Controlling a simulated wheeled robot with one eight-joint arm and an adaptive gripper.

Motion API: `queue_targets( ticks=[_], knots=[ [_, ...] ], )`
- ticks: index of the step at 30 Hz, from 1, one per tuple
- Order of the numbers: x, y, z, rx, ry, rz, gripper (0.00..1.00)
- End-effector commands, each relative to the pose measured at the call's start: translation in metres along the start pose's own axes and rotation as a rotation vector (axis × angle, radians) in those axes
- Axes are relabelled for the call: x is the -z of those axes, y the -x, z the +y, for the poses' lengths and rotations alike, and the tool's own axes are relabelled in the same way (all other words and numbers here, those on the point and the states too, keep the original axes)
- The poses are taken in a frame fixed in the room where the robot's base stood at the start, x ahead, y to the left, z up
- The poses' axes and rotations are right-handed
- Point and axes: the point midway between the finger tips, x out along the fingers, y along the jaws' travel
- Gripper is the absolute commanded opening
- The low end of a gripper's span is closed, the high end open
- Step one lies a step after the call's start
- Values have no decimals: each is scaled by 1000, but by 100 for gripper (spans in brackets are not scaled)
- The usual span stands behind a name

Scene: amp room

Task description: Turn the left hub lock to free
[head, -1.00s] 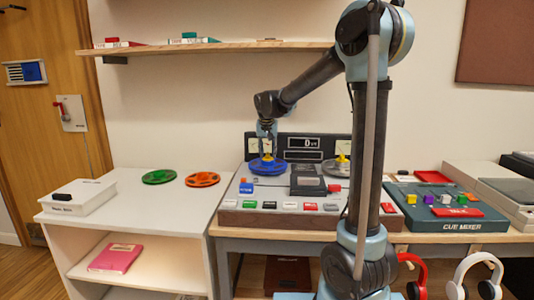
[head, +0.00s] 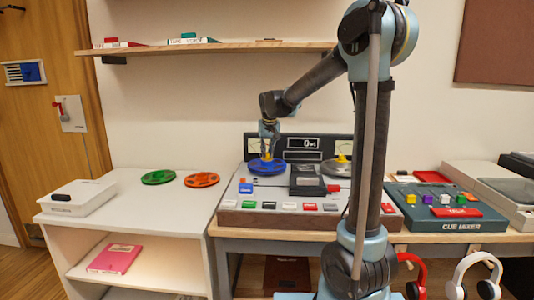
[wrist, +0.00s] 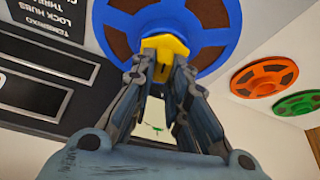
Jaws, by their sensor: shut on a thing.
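The left hub lock (wrist: 166,46) is a yellow knob at the centre of the blue reel (wrist: 222,12) in the wrist view. The blue reel (head: 268,168) lies on the left of the tape machine in the head view. My gripper (wrist: 163,70) is shut on the yellow hub lock, one finger on each side. In the head view my gripper (head: 268,148) points down onto the reel and hides part of the lock. The right hub lock (head: 341,158) is also yellow and stands on a grey reel to the right.
The tape machine's raised back panel (head: 303,148) with its display stands close behind my gripper. A green reel (head: 158,177) and an orange reel (head: 202,180) lie on the white table to the left. A shelf (head: 220,48) runs above.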

Motion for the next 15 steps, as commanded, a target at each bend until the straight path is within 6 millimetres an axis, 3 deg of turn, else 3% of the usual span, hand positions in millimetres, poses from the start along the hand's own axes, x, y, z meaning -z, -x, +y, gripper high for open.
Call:
queue_targets(
  ticks=[15],
  knots=[
    [0, -1, 3, 184, 444, -1, 0]
  ],
)
